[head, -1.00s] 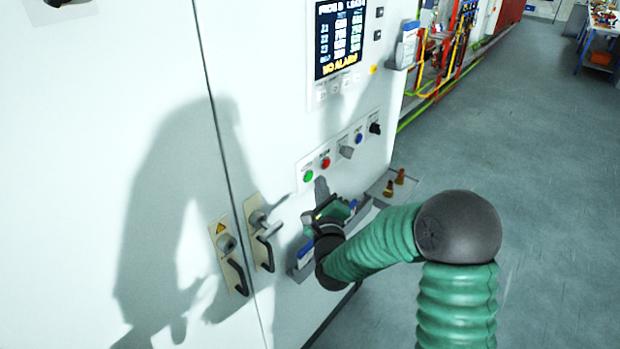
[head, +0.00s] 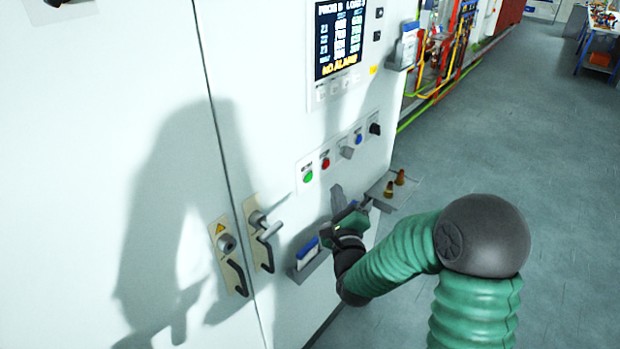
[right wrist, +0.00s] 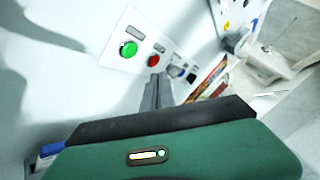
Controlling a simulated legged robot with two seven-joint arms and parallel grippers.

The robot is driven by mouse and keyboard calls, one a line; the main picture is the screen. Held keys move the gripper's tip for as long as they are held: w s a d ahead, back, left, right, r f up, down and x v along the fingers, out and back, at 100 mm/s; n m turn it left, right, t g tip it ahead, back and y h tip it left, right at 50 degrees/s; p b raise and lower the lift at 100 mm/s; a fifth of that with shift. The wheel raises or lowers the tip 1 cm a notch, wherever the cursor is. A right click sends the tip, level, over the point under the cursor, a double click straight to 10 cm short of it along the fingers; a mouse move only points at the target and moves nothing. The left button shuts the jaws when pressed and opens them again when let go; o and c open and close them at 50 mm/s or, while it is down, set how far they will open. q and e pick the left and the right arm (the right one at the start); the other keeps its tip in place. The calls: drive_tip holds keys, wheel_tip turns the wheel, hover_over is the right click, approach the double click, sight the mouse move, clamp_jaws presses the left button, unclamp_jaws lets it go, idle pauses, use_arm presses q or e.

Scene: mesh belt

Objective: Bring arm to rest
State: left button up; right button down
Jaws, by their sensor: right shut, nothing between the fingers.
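My right gripper (head: 338,192) is in front of the white cabinet, below its row of buttons. Its green body sits at the end of my green ribbed right arm, which bends at a dark round elbow. In the right wrist view the grey fingers (right wrist: 157,92) are together with nothing between them. I cannot tell the exact gap between the fingertips and the cabinet face. My left gripper is not in view.
The white cabinet (head: 150,70) has a screen (head: 339,38), a green button (head: 308,176), a red button (head: 325,163) and two black door handles. A small holder (head: 309,262) and a shelf with brass pieces (head: 401,178) are close to my gripper. Open floor (head: 510,130) lies right.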

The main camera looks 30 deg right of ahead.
idle(0.4)
drive_tip(key=s+a+f+n+g+y, duration=0.4)
drive_tip(key=a+f+n+g+y, duration=0.2)
drive_tip(key=a+f+n, duration=0.8)
drive_tip(key=s+a+f+n+g, duration=0.1)
drive_tip(key=s+n+g, duration=0.3)
drive_tip(key=s+n, duration=0.4)
drive_tip(key=s+a+f+n+g+y+b, duration=0.1)
drive_tip(key=s+f+n+g, duration=0.2)
drive_tip(key=s+n, duration=0.5)
drive_tip(key=shift+s+a+f+n+g, duration=0.15)
drive_tip(key=shift+s+f+n+g, duration=0.2)
drive_tip(key=shift+s+g, duration=0.5)
drive_tip(key=shift+a+r, duration=0.15)
